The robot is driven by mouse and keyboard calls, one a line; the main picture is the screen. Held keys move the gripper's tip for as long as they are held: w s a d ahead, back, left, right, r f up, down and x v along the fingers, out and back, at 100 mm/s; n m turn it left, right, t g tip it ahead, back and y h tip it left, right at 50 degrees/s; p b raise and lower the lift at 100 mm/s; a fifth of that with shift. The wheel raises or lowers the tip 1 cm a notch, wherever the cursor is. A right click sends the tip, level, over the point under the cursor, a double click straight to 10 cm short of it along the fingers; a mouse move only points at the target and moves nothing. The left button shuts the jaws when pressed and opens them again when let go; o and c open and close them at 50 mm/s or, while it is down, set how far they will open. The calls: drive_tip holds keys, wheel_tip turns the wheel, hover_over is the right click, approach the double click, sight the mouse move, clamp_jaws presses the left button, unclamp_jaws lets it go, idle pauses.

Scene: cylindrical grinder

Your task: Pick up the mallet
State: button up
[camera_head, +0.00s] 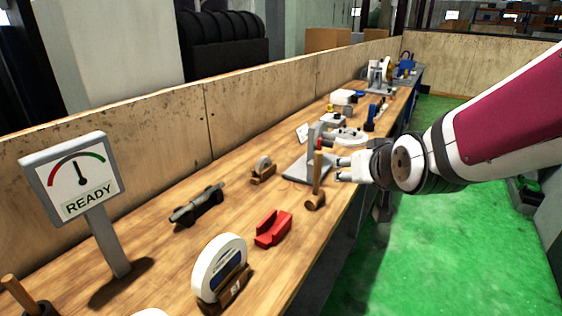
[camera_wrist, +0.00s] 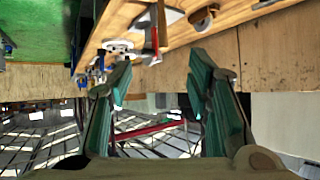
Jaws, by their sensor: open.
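The mallet (camera_head: 318,178) stands on its brown head on the wooden bench, its pale handle pointing up. It is near the bench's front edge in the head view. My gripper (camera_head: 341,167) is just right of the handle, at about mid-handle height, pointing left. A small gap seems to show between fingertips and handle. In the wrist view, which is upside down, the green fingers of my gripper (camera_wrist: 162,78) are spread with nothing between them. I cannot clearly make out the mallet there.
A grey stand (camera_head: 297,168) is right behind the mallet. A red block (camera_head: 273,229), a small wheel on a holder (camera_head: 263,170) and a white disc (camera_head: 218,267) are nearby. A READY gauge (camera_head: 75,180) stands at left. A wooden wall (camera_head: 150,140) runs behind the bench.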

drive_tip(key=w+f+t+b, duration=0.3)
drive_tip(key=w+f+b, duration=0.2)
drive_tip(key=w+f, duration=0.55)
drive_tip(key=t+b, duration=0.3)
drive_tip(key=b, duration=0.2)
approach(319, 170)
drive_tip(key=shift+n+t, duration=0.3)
drive_tip(key=shift+n, duration=0.1)
drive_tip(key=w, duration=1.1)
drive_tip(key=shift+w+a+f, duration=0.1)
drive_tip(key=shift+w+f, duration=0.15)
drive_tip(key=shift+c, duration=0.6)
clamp_jaws()
